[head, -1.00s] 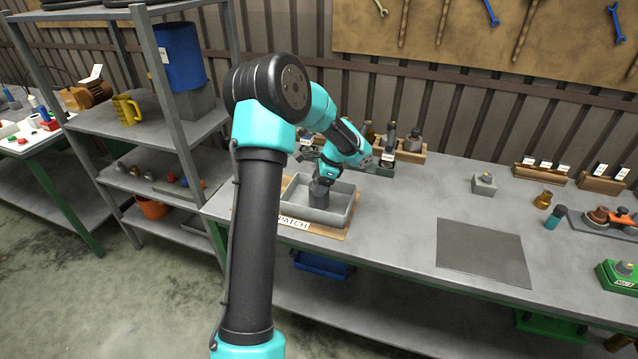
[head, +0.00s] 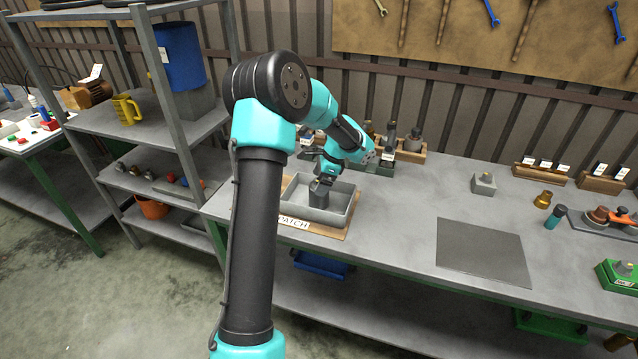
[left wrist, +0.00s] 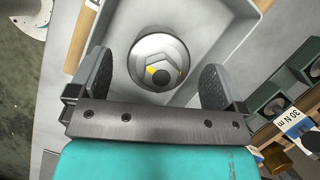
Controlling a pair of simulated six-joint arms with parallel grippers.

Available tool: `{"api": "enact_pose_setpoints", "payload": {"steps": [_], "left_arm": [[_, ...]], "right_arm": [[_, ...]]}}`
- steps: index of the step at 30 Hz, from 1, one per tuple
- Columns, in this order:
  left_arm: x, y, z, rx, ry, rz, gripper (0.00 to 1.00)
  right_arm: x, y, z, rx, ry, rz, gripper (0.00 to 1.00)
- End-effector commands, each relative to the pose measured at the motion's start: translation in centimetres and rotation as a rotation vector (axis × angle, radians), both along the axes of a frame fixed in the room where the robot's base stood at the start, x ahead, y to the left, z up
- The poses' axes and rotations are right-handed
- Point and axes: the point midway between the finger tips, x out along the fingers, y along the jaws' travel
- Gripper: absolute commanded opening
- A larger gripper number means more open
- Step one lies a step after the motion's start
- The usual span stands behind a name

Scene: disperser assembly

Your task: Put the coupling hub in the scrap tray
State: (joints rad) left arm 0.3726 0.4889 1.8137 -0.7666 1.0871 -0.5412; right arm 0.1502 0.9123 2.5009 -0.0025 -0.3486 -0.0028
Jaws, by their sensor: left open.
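A dark grey cylindrical part (head: 319,194) stands in a light grey open tray (head: 315,216) at the left end of the workbench. In the left wrist view its round metal top (left wrist: 146,50) shows a dark centre and yellow marks. I cannot tell whether this part is the coupling hub. My left gripper (head: 326,178) is open just above the part, its fingers spread on either side and apart from it. The tray sits on a brown board with a label partly reading "PATCH". I cannot tell which tray is the scrap tray. My right gripper is out of view.
Behind the tray stand wooden racks (head: 415,152) with dark parts. A small grey block (head: 483,184), a brass piece (head: 543,200) and a tray of parts (head: 610,228) are to the right. A flat grey mat (head: 483,250) lies on the open bench.

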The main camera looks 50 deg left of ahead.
Motion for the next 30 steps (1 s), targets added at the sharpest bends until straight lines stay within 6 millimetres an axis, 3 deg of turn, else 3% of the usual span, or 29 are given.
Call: {"api": "enact_pose_setpoints", "payload": {"steps": [16, 21, 30], "left_arm": [[2.9, -2.3, 8.7, 0.001, -0.003, -0.001, 0.97], [3.2, -2.6, 9.9, 0.0, -0.002, 0.001, 0.97], [3.2, -2.6, 10.0, 0.0, -0.002, 0.001, 0.97]], "right_arm": [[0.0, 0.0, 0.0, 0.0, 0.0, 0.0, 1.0], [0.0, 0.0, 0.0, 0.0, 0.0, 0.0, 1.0], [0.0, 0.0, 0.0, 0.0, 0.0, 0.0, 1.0]]}}
